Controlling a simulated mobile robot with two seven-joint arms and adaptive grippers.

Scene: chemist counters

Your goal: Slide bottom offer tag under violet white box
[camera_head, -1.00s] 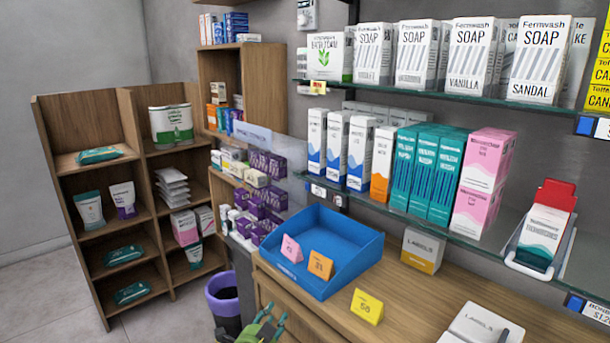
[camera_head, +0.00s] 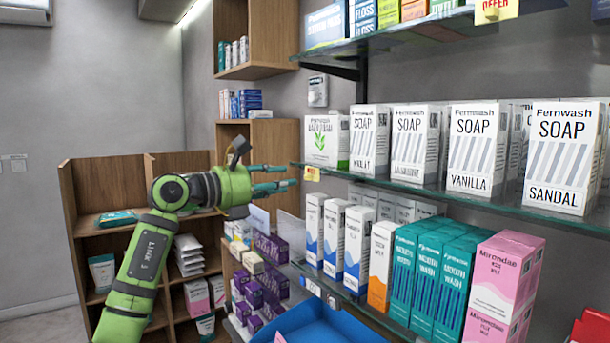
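The lower offer tag (camera_head: 312,174), small and yellow, hangs on the front edge of the glass shelf at its left end, below a white box with a green leaf. The violet soap box (camera_head: 369,138), white with grey stripes, stands upright on that shelf, leftmost of the soap row and to the right of the tag. My green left gripper (camera_head: 289,177) is level with the tag and just left of it in the picture. Its two teal fingers point right with a gap between them, and nothing shows between them. Whether they touch the tag is unclear. My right gripper is not in view.
Another yellow offer tag (camera_head: 495,10) hangs on the upper shelf edge. More soap boxes (camera_head: 478,148) stand right of the violet one. Cartons (camera_head: 345,245) fill the shelf below. A blue tray (camera_head: 325,325) is at the bottom. The space left of the glass shelf is open.

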